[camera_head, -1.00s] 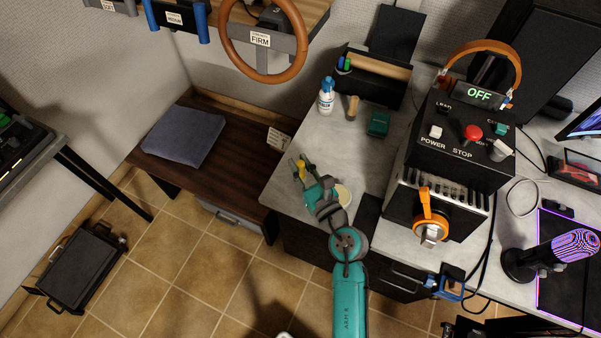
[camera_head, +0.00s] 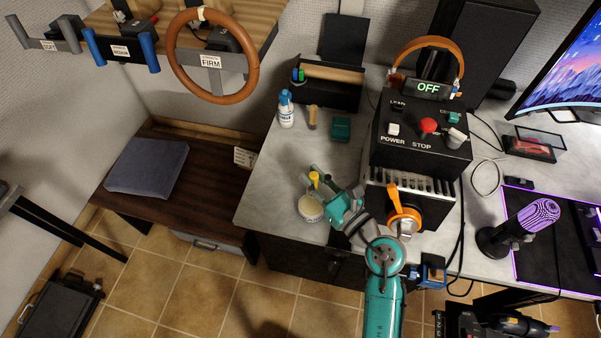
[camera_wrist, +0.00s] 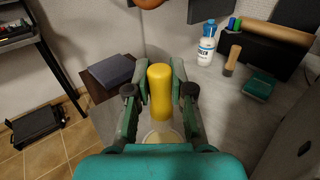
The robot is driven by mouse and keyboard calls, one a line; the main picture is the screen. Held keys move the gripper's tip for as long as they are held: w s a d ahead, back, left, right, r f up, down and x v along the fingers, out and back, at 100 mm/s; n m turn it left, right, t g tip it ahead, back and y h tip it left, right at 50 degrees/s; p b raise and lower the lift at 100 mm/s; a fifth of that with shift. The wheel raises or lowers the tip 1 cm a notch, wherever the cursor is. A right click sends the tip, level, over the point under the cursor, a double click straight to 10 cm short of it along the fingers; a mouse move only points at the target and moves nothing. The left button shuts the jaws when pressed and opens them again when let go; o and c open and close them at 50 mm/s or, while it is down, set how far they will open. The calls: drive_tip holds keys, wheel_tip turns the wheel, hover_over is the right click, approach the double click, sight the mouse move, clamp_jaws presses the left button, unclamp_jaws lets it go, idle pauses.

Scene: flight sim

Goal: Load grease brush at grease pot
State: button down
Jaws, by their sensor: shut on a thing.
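My gripper (camera_head: 322,182) is shut on a yellow-handled tool, taken to be the grease brush (camera_head: 314,177). In the wrist view the yellow handle (camera_wrist: 160,92) stands between my two fingers (camera_wrist: 160,88). Its lower end is hidden, so I cannot tell if it touches the grease. The grease pot (camera_head: 310,208), a small round tub with a cream top, sits near the front left of the grey worktop (camera_head: 268,190). The brush shows just above the pot in the head view. In the wrist view the pot (camera_wrist: 160,136) is partly covered by my gripper.
A black control box (camera_head: 420,140) reading OFF stands right of my arm, with an orange-handled part (camera_head: 404,215) on its front. Behind the pot are a white-and-blue bottle (camera_head: 286,112), a wooden-handled item (camera_head: 312,118) and a green block (camera_head: 341,129). The left worktop is mostly clear.

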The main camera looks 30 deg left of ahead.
drive_tip(key=shift+f, duration=2.9)
drive_tip(key=shift+f, duration=0.55)
drive_tip(key=shift+r, duration=3.55)
